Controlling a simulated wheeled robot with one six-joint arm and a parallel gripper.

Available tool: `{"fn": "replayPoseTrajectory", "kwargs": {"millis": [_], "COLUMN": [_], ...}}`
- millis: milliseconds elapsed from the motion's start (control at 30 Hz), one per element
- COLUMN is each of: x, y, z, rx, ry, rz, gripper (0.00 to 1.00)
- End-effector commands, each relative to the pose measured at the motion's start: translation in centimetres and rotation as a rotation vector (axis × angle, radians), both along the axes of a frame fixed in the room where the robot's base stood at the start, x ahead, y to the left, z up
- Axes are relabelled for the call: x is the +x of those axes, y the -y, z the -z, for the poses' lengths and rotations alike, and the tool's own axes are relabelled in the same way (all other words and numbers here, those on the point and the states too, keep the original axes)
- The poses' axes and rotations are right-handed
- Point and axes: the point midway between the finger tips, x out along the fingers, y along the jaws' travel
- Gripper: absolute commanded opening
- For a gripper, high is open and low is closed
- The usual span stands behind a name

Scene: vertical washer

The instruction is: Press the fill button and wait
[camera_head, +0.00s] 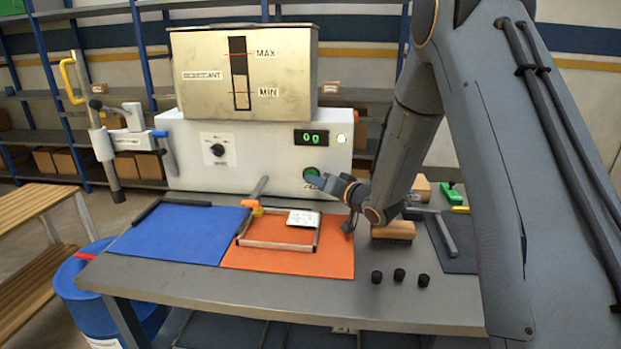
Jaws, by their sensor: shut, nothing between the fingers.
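The fill button (311,172) is a green round button low on the right of the white machine front (260,150). My gripper (318,181) is shut and empty, with its tip at or just in front of the button's lower edge. I cannot tell whether it touches or presses it. The display (311,137) above reads what looks like "0g", and a small light (341,138) beside it glows pale yellow.
A blue mat (165,235) and an orange mat (330,260) lie on the grey table (260,300). A metal frame (265,243) lies on the orange mat. A wooden brush (393,231) and several black caps (399,275) are at the right. A blue barrel (85,290) stands left.

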Motion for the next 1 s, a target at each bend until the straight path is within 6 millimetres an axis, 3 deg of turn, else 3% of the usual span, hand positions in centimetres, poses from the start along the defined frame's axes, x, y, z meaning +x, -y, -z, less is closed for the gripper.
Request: {"fn": "replayPoseTrajectory", "kwargs": {"millis": [433, 800, 1000], "x": [-1.7, -1.9, -3.4], "y": [-0.3, -0.4, -0.7], "z": [-0.1, 0.0, -0.1], "rx": [0.000, 0.000, 0.001], "ry": [0.000, 0.000, -0.002], "rz": [0.000, 0.000, 0.000], "gripper": [0.00, 0.00, 0.00]}}
